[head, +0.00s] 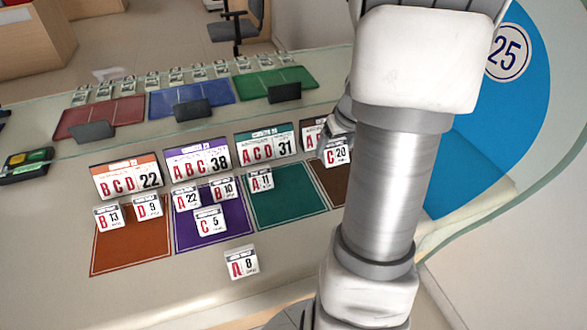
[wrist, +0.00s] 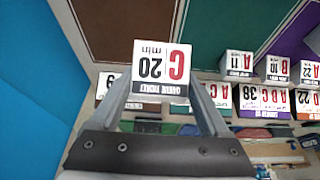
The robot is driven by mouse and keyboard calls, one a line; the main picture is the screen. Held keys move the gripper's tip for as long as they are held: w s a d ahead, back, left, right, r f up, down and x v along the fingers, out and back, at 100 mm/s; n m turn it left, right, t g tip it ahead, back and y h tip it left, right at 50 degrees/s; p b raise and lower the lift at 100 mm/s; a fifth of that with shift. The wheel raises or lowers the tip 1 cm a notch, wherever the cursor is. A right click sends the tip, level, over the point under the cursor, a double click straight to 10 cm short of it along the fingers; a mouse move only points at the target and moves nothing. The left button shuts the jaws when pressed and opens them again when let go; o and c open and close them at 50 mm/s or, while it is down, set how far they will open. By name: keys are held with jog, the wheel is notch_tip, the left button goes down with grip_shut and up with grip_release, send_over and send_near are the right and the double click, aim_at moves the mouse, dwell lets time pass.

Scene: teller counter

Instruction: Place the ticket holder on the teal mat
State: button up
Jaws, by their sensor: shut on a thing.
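My gripper (wrist: 160,100) is shut on the white C 20 ticket holder (wrist: 162,68), with one finger on each side of it. In the head view, the C 20 holder (head: 337,153) shows just left of my arm, overlapping the back of the brown mat (head: 330,183); its exact height is hard to judge. The teal mat (head: 290,205) lies left of the brown mat, with the A 11 holder (head: 260,180) at its back left and the rest bare. In the wrist view, the teal mat (wrist: 225,35) is right of the held holder.
The sign ACD 31 (head: 268,146) stands behind the teal mat. The purple mat (head: 233,222) carries A 22, B 10 and C 5; the orange mat (head: 130,248) carries B 13 and D 9. The A 8 holder (head: 241,262) stands in front on open counter. My arm hides the right side.

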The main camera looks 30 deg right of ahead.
send_over(292, 171)
jog(key=s, duration=0.2)
jog(key=f, duration=0.6)
jog(key=shift+w+a+f, duration=0.2)
jog(key=shift+f, duration=0.05)
jog(key=shift+f+b, duration=0.45)
jog(key=shift+f, duration=1.55)
jog(key=shift+f, duration=0.1)
jog(key=shift+f, duration=0.1)
jog(key=o, duration=1.4)
